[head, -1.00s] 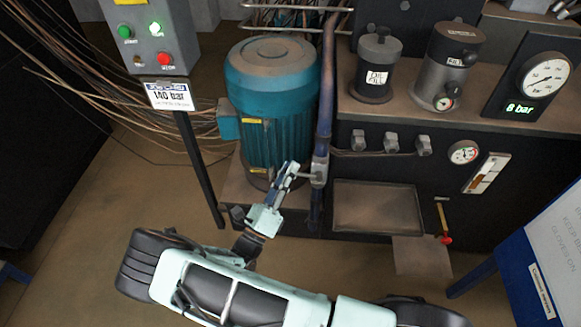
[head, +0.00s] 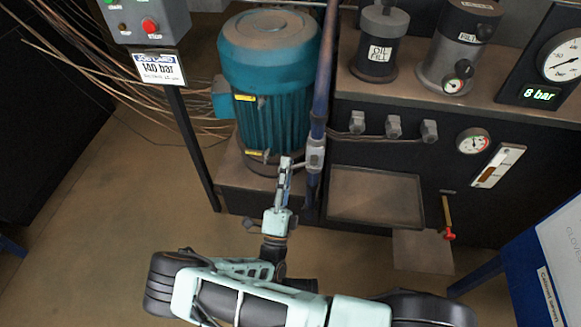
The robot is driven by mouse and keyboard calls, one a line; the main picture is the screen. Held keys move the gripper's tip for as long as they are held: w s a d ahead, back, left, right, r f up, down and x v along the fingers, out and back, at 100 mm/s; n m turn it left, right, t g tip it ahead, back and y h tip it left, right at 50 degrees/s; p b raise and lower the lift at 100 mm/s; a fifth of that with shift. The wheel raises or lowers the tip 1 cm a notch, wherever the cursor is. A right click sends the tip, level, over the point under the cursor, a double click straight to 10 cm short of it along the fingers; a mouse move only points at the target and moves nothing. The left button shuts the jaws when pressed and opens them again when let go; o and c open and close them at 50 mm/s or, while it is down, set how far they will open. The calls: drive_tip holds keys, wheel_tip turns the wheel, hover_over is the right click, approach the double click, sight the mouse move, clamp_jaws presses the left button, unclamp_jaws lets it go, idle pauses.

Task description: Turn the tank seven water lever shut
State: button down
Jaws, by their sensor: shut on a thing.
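A grey valve (head: 315,156) sits on the upright blue pipe (head: 319,110) beside the teal motor. Its short lever (head: 299,165) sticks out to the left, roughly level. My gripper (head: 286,168) reaches up from below and is shut on the outer end of this lever. The fingers hide the lever's tip. I cannot read any tank number on the valve or pipe.
The teal motor (head: 268,90) stands close behind my gripper. A drip tray (head: 376,197) lies to the right, then a yellow handle with a red end (head: 447,222). The floor at left is clear.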

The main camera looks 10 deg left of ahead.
drive_tip(key=shift+d+f+n+y, duration=0.15)
drive_tip(key=shift+f+n+y, duration=0.05)
drive_tip(key=shift+n+y, duration=0.25)
drive_tip(key=c, duration=1.7)
unclamp_jaws()
drive_tip(key=shift+o, duration=0.2)
drive_tip(key=shift+r, duration=0.15)
wheel_tip(320, 180, up, 10)
drive_tip(key=shift+f, duration=0.1)
drive_tip(key=shift+s, duration=0.1)
drive_tip(key=s+a+f, duration=0.4)
drive_tip(key=s+a, duration=0.2)
drive_tip(key=s, duration=0.4)
drive_tip(key=shift+s+f, duration=0.1)
